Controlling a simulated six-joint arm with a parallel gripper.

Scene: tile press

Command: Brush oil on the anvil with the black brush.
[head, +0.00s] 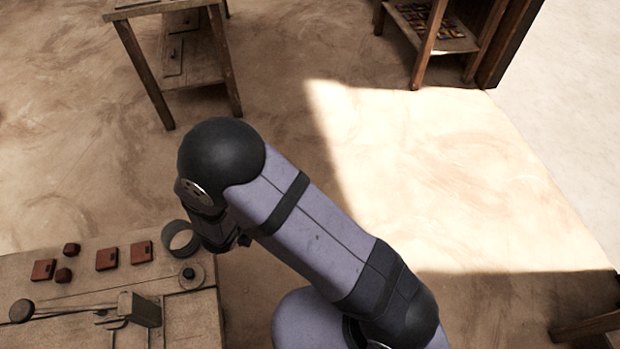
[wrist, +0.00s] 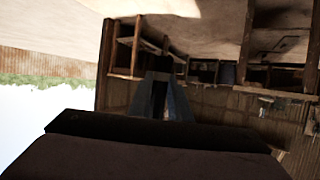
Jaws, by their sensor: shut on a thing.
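My gripper (wrist: 162,98) is shut on a dark thing, which shows only as a narrow black strip (wrist: 159,99) between the grey fingers in the wrist view. It fits the black brush, but its bristles cannot be made out. In the head view my wrist hangs beside the right back edge of the workbench, and the fingers are mostly hidden behind my arm. The press stands on the bench at lower left, with a grey-brown upright block (head: 140,309) and a round-ended lever (head: 21,311). I cannot tell which part is the anvil. A round dish with a dark centre (head: 188,273) sits near my wrist.
Several red-brown tiles and small blocks (head: 107,259) lie on the workbench (head: 205,318). A grey ring-shaped thing (head: 181,238) is close beside my wrist. A wooden table (head: 145,65) and a shelf with coloured tiles (head: 445,42) stand farther back.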

